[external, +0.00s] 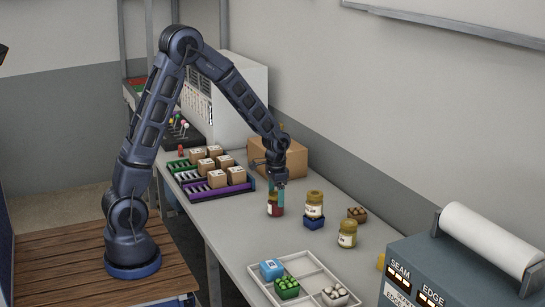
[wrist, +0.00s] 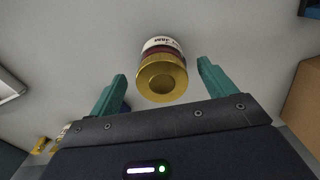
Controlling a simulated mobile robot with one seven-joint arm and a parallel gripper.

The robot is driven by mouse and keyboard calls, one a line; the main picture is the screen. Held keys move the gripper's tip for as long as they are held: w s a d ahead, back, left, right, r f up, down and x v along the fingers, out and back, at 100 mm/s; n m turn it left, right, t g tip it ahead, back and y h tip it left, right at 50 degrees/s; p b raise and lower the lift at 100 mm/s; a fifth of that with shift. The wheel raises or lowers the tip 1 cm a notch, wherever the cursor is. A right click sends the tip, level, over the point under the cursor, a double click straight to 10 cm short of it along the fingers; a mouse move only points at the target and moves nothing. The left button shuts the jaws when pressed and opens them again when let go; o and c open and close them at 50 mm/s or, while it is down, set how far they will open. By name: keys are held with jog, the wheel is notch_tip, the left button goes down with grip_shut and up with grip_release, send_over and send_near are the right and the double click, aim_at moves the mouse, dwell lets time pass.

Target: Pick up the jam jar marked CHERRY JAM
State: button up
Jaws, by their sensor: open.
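A jam jar (external: 275,209) with dark red contents and a pale label stands on the grey table under my gripper (external: 280,184). In the wrist view the jar (wrist: 162,75) shows a gold lid, a dark red band and a white label; the word on the label is too small and turned to read surely. My gripper's teal fingers (wrist: 162,68) are open, one on each side of the jar, with gaps to both sides.
A purple-edged rack (external: 217,192) with several small brown boxes lies left of the jar. A large cardboard box (external: 290,157) stands behind my gripper.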

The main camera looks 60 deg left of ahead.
aim_at(276, 202)
jog(key=shift+w+a+f, duration=0.1)
jog(key=shift+f, duration=1.85)
jog(key=c, duration=1.3)
jog(key=shift+r, duration=0.1)
